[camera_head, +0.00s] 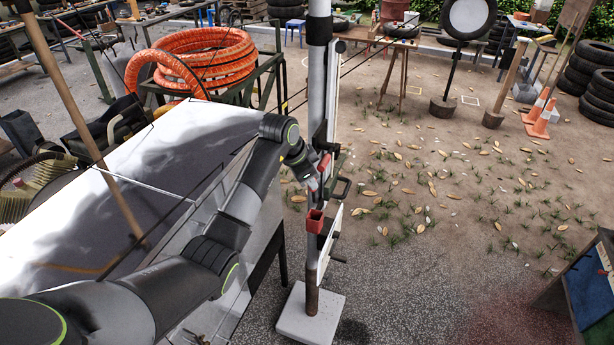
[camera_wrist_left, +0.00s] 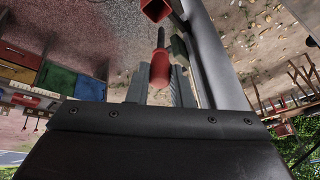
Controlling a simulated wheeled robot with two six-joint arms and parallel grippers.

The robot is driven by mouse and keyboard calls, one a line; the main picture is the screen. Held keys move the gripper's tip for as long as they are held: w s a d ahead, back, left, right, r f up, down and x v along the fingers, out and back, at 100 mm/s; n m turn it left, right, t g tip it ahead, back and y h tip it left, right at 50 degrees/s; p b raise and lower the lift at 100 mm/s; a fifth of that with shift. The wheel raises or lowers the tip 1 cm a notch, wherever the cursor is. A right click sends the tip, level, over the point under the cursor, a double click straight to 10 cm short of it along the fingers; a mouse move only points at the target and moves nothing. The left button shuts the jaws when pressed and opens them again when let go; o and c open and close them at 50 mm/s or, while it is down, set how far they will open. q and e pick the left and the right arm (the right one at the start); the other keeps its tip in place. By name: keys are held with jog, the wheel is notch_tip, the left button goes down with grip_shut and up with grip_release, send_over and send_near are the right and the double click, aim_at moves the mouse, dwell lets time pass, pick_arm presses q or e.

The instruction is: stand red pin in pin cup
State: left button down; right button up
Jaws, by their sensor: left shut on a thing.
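The red pin (camera_wrist_left: 159,68) has a thick red body and a thin end. My left gripper (camera_head: 318,172) is shut on it, and its grey fingers also show in the left wrist view (camera_wrist_left: 163,84). The red pin cup (camera_head: 314,221) is a small square-mouthed holder on the side of the upright post, and it also shows at the top of the left wrist view (camera_wrist_left: 155,9). The gripper is above the cup in the head view. In the left wrist view the pin's thin end points toward the cup, with a gap between them. My right gripper is not in view.
The upright post (camera_head: 317,90) stands on a pale square base (camera_head: 310,313), close beside my gripper. Black handles (camera_head: 341,187) stick out from its right side. Leafy ground right is open.

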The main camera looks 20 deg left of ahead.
pick_arm(q)
jog(key=shift+w+d+f, duration=0.1)
jog(key=shift+d+f, duration=0.05)
jog(key=shift+f, duration=0.55)
jog(key=shift+w+d+f, duration=0.1)
jog(key=shift+d+f, duration=0.05)
jog(key=shift+f, duration=0.55)
notch_tip(320, 180, down, 6)
jog(key=b, duration=0.2)
jog(key=shift+s+a+f+b, duration=0.15)
jog(key=shift+b, duration=0.25)
jog(key=c, duration=1.2)
grip_release()
